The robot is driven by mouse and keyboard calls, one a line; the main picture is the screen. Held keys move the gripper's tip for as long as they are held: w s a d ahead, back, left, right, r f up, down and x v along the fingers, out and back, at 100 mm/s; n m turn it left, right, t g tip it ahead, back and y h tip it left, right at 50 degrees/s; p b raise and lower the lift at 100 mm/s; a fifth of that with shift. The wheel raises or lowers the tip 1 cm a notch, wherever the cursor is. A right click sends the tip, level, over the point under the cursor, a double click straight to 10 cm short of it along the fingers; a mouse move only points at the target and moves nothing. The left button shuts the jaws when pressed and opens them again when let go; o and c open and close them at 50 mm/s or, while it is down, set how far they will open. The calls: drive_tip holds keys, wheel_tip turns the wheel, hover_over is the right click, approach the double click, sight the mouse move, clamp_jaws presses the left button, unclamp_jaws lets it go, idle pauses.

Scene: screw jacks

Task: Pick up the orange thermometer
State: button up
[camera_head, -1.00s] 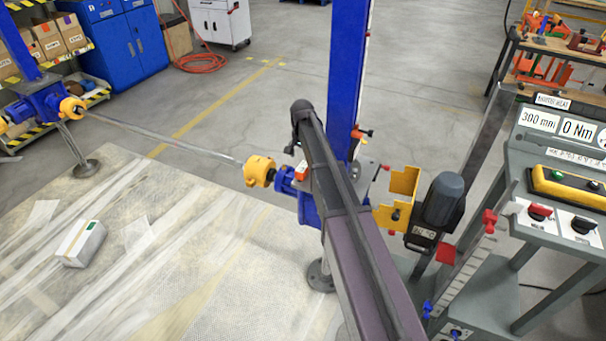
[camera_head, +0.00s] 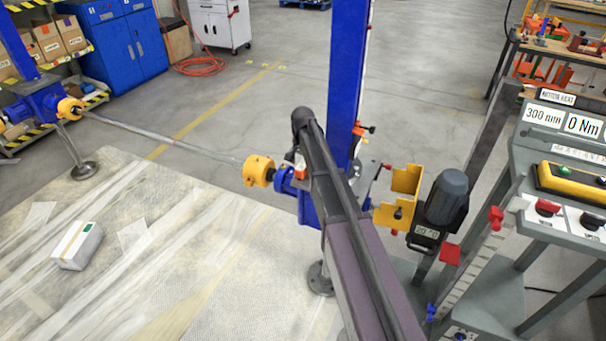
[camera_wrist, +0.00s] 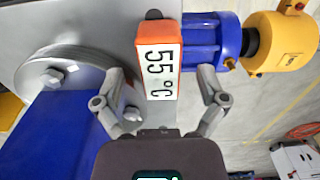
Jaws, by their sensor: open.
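The orange thermometer (camera_wrist: 158,60) shows in the wrist view, upright in the picture, with a white face reading 55 °C turned sideways. It sits against the grey plate of the screw jack, beside the blue cylinder (camera_wrist: 205,40). My gripper (camera_wrist: 160,90) is open, with one finger on each side of the thermometer's lower part. A gap shows between the thermometer and each finger, and I cannot tell the depth between them. In the head view a small orange part of the thermometer (camera_head: 300,171) shows beside my arm, which hides most of it and the gripper.
A yellow coupling (camera_wrist: 283,42) is right of the blue cylinder; a shaft (camera_head: 165,137) runs from it to another jack. A blue column (camera_head: 347,80) rises behind my arm. A motor (camera_head: 446,200) and control console (camera_head: 560,170) stand at right. A white box (camera_head: 77,245) lies at left.

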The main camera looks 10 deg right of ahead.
drive_tip(key=shift+f+b, duration=0.5)
drive_tip(key=shift+f, duration=0.25)
clamp_jaws()
